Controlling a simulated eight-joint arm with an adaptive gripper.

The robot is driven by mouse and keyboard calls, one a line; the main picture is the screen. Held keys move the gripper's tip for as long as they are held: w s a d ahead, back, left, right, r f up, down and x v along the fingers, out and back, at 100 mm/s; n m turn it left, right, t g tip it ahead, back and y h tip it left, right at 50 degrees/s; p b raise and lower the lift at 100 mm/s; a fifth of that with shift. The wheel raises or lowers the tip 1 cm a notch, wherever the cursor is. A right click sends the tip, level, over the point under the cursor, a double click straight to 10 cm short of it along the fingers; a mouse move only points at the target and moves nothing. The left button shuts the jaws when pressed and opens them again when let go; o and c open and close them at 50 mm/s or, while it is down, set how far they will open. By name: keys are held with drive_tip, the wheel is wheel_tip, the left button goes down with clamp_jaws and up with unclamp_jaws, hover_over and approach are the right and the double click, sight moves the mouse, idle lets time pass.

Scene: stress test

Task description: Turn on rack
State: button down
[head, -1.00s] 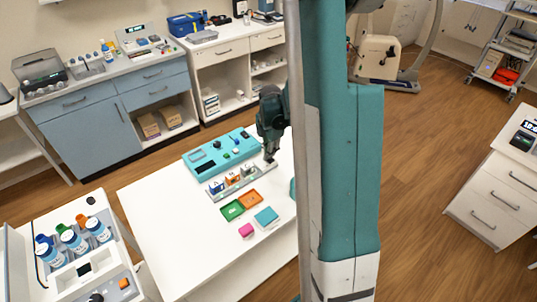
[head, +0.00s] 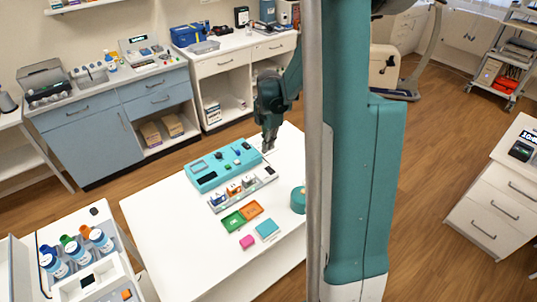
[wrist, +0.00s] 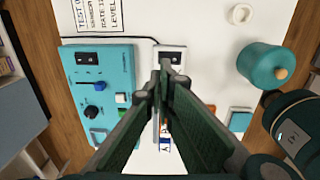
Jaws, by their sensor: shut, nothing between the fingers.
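The rack is a narrow pale strip (head: 260,183) on the white table, holding a few small blue, orange and white boxes. A dark rocker switch (head: 270,170) sits at its far right end. In the wrist view this end (wrist: 170,50) shows just beyond my fingertips, and the fingers partly cover the switch. I cannot tell its position. My gripper (head: 268,147) is shut and empty, pointing down. In the head view its tips appear just past the switch end; the wrist view (wrist: 166,66) shows them over that end. Contact cannot be told.
A teal control panel (head: 206,179) with knob, buttons and its own black switch (wrist: 88,59) lies left of the rack. A teal cylinder (wrist: 262,66) stands to the right. Green (head: 233,222) and orange (head: 252,209) trays, a pink block (head: 247,242) and a teal block (head: 268,228) lie in front.

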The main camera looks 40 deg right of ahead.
drive_tip(key=shift+w+r, duration=0.15)
drive_tip(key=shift+r, duration=0.7)
drive_tip(key=shift+w+r, duration=0.1)
drive_tip(key=shift+r, duration=0.7)
drive_tip(key=shift+a, duration=0.1)
drive_tip(key=s+a+r+m+t, duration=0.2)
drive_tip(key=s+a+r+m, duration=0.2)
drive_tip(key=a+r, duration=0.4)
drive_tip(key=s+a+r+m+t, duration=0.1)
drive_tip(key=s+a+r+m, duration=0.35)
drive_tip(key=a, duration=0.45)
drive_tip(key=s+a+r+m+t, duration=0.3)
drive_tip(key=s+a+m, duration=0.6)
drive_tip(key=s+a, duration=0.5)
drive_tip(key=shift+s+t+b, duration=0.35)
drive_tip(key=shift+s+t, duration=0.05)
